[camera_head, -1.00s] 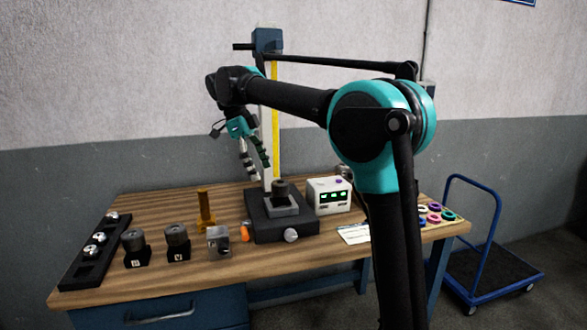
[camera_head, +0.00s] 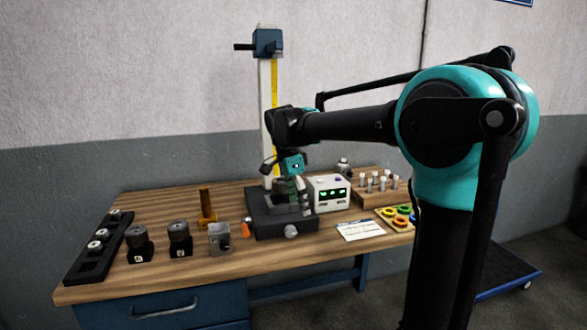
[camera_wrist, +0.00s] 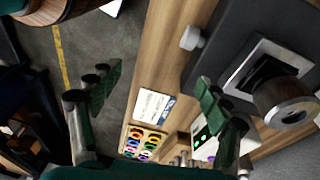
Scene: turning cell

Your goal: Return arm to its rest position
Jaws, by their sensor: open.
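My gripper (camera_head: 296,193) hangs from the end of my arm in the head view, in front of the stand with the yellow scale. In the wrist view my gripper (camera_wrist: 160,92) has its two green-padded fingers wide apart, with nothing between them. From the head camera the fingers overlap the dark base (camera_head: 268,226) of the stand and partly hide the round part on it. In the wrist view that base (camera_wrist: 230,60) and a round metal part (camera_wrist: 285,100) lie to the right, beside the right finger. I cannot tell the exact gap.
The wooden bench (camera_head: 215,266) carries a black rack (camera_head: 97,248), two dark cylinders on blocks, a brass post (camera_head: 206,208), a white box with green displays (camera_head: 329,192), a paper card (camera_head: 359,229) and coloured rings (camera_head: 399,214). A blue cart (camera_head: 512,280) stands right.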

